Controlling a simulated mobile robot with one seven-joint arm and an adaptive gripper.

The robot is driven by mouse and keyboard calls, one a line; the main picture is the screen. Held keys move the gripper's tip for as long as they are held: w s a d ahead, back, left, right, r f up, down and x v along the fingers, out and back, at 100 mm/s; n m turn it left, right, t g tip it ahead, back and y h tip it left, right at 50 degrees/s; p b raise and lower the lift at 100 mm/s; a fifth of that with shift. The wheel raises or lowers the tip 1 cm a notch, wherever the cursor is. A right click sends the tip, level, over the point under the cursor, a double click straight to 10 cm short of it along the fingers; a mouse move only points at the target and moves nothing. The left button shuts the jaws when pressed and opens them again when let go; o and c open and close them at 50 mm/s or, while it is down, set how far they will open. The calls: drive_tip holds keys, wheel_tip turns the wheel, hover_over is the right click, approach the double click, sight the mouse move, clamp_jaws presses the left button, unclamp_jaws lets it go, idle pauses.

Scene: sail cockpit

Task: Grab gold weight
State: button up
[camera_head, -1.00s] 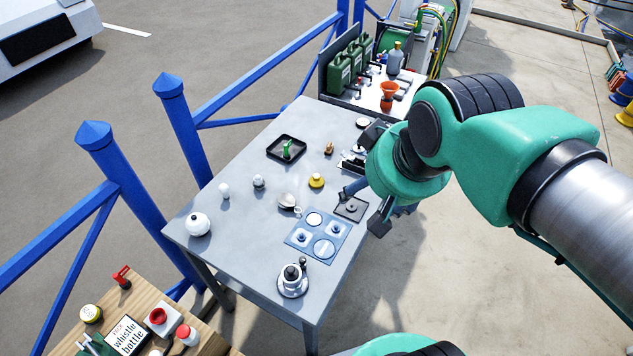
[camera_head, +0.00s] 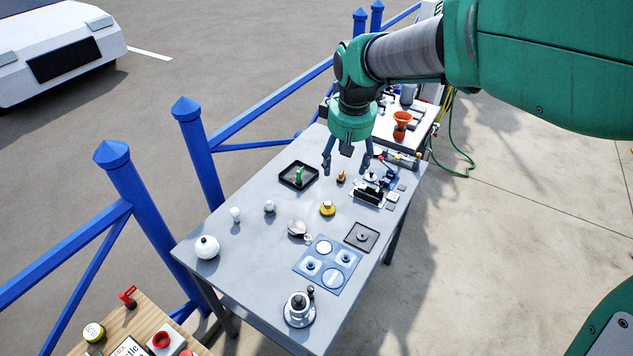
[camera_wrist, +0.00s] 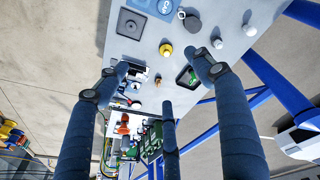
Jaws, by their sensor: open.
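A gold-yellow round piece with a knob (camera_head: 327,208) stands on the grey table (camera_head: 262,190); it also shows in the wrist view (camera_wrist: 166,50). A smaller brass-orange piece (camera_head: 341,175) stands behind it, also in the wrist view (camera_wrist: 158,79). I cannot tell for sure which is the gold weight. My gripper (camera_head: 346,167) is open and empty, fingers pointing down above the far part of the table. In the wrist view its spread fingers (camera_wrist: 156,80) frame the brass piece, while the yellow piece lies beyond them. Both pieces appear untouched.
A black tray with a green item (camera_head: 298,175) is left of the gripper, and a black device (camera_head: 372,188) is right. A blue plate (camera_head: 328,264), black square (camera_head: 361,236), metal pot (camera_head: 299,306) and white ball (camera_head: 206,247) stand nearer. Blue railing (camera_head: 200,150) borders the left.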

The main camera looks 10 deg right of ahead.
drive_tip(key=w+f+n+g, duration=0.1)
drive_tip(key=w+f, duration=0.7)
drive_tip(key=w, duration=0.1)
drive_tip(key=n+g, duration=0.1)
drive_tip(key=n, duration=0.1)
hover_over(328, 203)
wheel_tip(328, 203, down, 14)
drive_tip(key=shift+s+a, duration=0.25)
drive_tip(key=shift+a, duration=0.05)
drive_tip(key=shift+f, duration=0.15)
drive_tip(key=shift+w+d+f+b, duration=0.1)
drive_tip(key=shift+f+b, duration=0.25)
drive_tip(key=shift+f, duration=1.7)
drive_tip(key=shift+d+f+b, duration=0.1)
drive_tip(key=shift+f+b, duration=0.25)
drive_tip(key=shift+f, duration=1.7)
drive_tip(key=shift+f, duration=0.15)
drive_tip(key=shift+f+b, duration=0.65)
drive_tip(key=shift+f, duration=1.85)
drive_tip(key=shift+w, duration=0.1)
drive_tip(key=c, duration=1.6)
